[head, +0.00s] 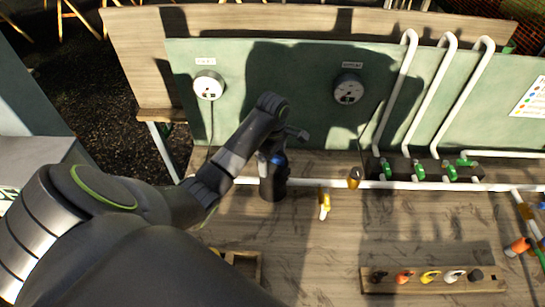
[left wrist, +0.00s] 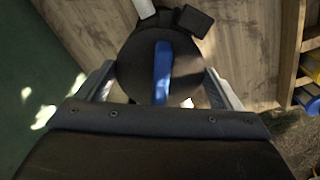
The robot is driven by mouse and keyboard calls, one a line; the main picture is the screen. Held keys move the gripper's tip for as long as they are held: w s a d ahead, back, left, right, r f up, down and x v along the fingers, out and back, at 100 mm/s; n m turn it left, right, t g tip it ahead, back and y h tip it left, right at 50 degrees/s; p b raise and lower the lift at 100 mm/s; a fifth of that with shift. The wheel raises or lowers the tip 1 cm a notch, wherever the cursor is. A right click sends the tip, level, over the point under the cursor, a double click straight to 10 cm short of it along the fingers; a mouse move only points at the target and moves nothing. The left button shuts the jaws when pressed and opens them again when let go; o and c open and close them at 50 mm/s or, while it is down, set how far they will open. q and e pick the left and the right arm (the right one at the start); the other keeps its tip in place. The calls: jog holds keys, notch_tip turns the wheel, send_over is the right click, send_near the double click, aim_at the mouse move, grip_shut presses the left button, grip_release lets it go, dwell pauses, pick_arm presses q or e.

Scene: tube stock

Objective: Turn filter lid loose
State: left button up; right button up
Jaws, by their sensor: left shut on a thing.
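The filter is a dark upright cylinder (head: 272,185) on the bench, joined to the white pipe line. Its round black lid (left wrist: 135,70) with a raised blue bar across the top fills the middle of the left wrist view. My left gripper (left wrist: 160,88) reaches down over the lid with one grey finger on each side of it, shut on the lid. In the head view my left gripper (head: 273,152) sits right on top of the filter and hides most of the lid. My right gripper is in neither view.
A white pipe (head: 335,183) runs along the bench, with a yellow-handled valve (head: 324,204) to the right of the filter. Green valves (head: 418,170) and upright white pipes stand farther right. A wooden rack (head: 440,285) with coloured pieces lies at the front right. A wooden box (head: 258,268) is near the front.

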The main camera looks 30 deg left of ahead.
pick_arm(q)
jog(key=shift+f+n, duration=0.1)
jog(key=shift+n, duration=0.5)
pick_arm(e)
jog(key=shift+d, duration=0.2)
pick_arm(q)
jog(key=n, duration=0.4)
jog(key=shift+c, duration=0.2)
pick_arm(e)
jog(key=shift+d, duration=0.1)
pick_arm(q)
jog(key=shift+n, duration=0.9)
jog(key=o, duration=0.9)
jog(key=shift+c, duration=0.2)
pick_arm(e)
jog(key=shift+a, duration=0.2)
